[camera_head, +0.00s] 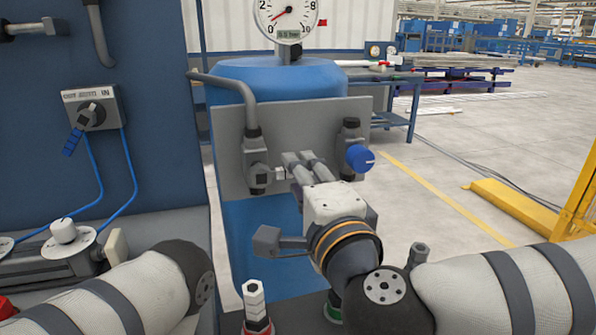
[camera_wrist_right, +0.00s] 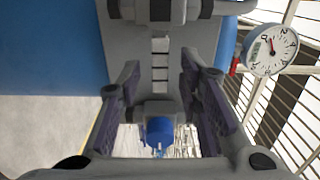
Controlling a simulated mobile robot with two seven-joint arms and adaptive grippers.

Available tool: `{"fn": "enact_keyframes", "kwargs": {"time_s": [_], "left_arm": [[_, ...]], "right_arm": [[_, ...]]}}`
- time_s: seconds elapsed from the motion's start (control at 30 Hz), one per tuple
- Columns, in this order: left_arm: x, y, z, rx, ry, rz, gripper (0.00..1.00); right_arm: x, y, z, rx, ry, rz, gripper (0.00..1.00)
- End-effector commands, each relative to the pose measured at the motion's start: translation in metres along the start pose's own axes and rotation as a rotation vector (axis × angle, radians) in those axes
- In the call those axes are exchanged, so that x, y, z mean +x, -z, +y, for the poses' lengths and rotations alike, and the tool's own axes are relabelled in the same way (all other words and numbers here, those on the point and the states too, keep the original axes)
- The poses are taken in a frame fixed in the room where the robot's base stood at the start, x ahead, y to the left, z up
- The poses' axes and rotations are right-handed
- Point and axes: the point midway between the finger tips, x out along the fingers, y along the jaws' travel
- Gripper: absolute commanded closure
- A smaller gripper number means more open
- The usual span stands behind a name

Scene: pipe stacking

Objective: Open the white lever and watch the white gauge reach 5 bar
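The white gauge (camera_head: 289,12) stands on top of the blue tank at the upper middle. Its scale runs from 0 to 10 and its red needle points down left, near 0. It also shows tilted at upper right in the wrist view (camera_wrist_right: 271,50). My right gripper (camera_head: 300,158) reaches up to the grey plate, between its two valves. In the wrist view its fingers (camera_wrist_right: 160,78) stand apart with nothing clearly held between them. I cannot make out the white lever for sure; a small pale piece (camera_head: 280,174) shows at the left valve, beside the fingers. My left gripper is out of view.
A blue knob (camera_head: 359,158) sits on the right valve, close right of my right gripper. The grey plate (camera_head: 232,150) is in front of the blue tank (camera_head: 275,75). A dark blue panel with a switch (camera_head: 92,112) stands left. A yellow barrier (camera_head: 513,207) is at right.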

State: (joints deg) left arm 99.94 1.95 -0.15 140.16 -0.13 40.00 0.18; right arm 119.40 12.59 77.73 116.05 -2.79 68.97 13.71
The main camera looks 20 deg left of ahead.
Motion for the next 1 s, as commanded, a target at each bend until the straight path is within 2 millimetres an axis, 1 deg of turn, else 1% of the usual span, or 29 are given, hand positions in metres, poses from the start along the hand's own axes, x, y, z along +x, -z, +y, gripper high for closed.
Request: {"fn": "enact_keyframes", "kwargs": {"time_s": [0.03, 0.1, 0.2, 0.47, 0.5, 0.57, 0.6, 0.87, 1.0], "left_arm": [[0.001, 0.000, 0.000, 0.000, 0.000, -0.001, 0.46], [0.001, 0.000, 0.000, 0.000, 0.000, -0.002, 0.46], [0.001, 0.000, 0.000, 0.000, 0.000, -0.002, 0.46], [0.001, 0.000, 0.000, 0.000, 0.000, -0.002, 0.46], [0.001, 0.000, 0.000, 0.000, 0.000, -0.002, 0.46], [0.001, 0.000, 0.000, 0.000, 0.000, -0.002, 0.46], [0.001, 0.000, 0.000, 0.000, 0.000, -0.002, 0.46], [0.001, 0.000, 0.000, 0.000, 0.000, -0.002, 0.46], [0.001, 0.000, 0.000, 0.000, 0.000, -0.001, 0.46]], "right_arm": [[0.009, 0.000, 0.001, 0.001, 0.000, 0.001, 0.68], [0.018, 0.000, 0.000, 0.001, 0.000, 0.000, 0.68], [0.025, 0.000, 0.000, 0.001, 0.000, 0.000, 0.68], [0.027, -0.001, 0.000, 0.000, 0.000, -0.002, 0.68], [0.027, -0.001, 0.000, 0.000, 0.000, -0.002, 0.77], [0.027, 0.000, 0.000, 0.000, 0.000, -0.001, 0.90], [0.027, 0.000, 0.000, 0.000, 0.000, -0.001, 0.99], [0.027, 0.000, 0.000, -0.002, 0.001, -0.001, 1.00], [0.033, 0.006, -0.002, -0.022, 0.002, 0.002, 1.00]]}}
